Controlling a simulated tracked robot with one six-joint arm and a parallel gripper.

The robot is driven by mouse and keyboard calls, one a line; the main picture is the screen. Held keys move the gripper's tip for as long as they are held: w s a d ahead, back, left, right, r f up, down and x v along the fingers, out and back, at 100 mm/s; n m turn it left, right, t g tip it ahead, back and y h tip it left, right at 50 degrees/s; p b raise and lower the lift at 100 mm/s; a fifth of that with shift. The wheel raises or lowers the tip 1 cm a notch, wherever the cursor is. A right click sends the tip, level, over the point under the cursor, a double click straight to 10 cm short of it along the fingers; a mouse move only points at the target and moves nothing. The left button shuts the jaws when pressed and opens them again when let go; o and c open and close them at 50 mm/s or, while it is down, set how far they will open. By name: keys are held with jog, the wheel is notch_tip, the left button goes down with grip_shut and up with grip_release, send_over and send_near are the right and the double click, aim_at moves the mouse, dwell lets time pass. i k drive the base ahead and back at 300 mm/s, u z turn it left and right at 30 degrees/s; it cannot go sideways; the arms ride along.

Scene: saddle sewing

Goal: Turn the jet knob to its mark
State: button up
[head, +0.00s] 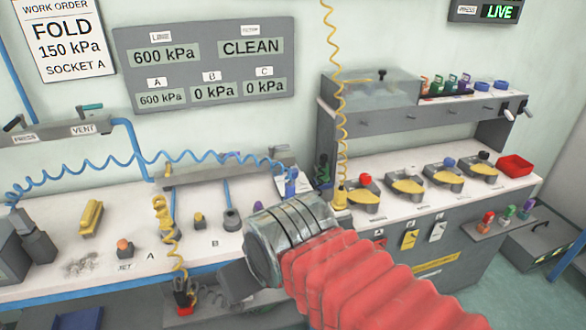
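The jet knob (124,245) appears to be the small orange-topped knob on a grey base, on the white bench at the left. A small label (126,267) in front of it seems to read JET. Its mark and pointer are too small to make out. My gripper (238,283) shows only as a dark grey piece beyond my silver wrist, at the lower middle. It is well to the right of the knob and apart from it. Its fingertips are not clear, so I cannot tell whether it is open or holds anything.
A yellow block (91,218) and grey crumbs (82,265) lie near the knob. A coiled yellow hose (165,225) hangs between the knob and my gripper. A blue coiled hose (110,163) spans the bench's back. Yellow-plated stations (406,186) line the right counter.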

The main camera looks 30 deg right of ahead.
aim_at(295, 171)
jog(key=z, duration=0.05)
jog(key=i, duration=1)
jog(key=u, duration=0.05)
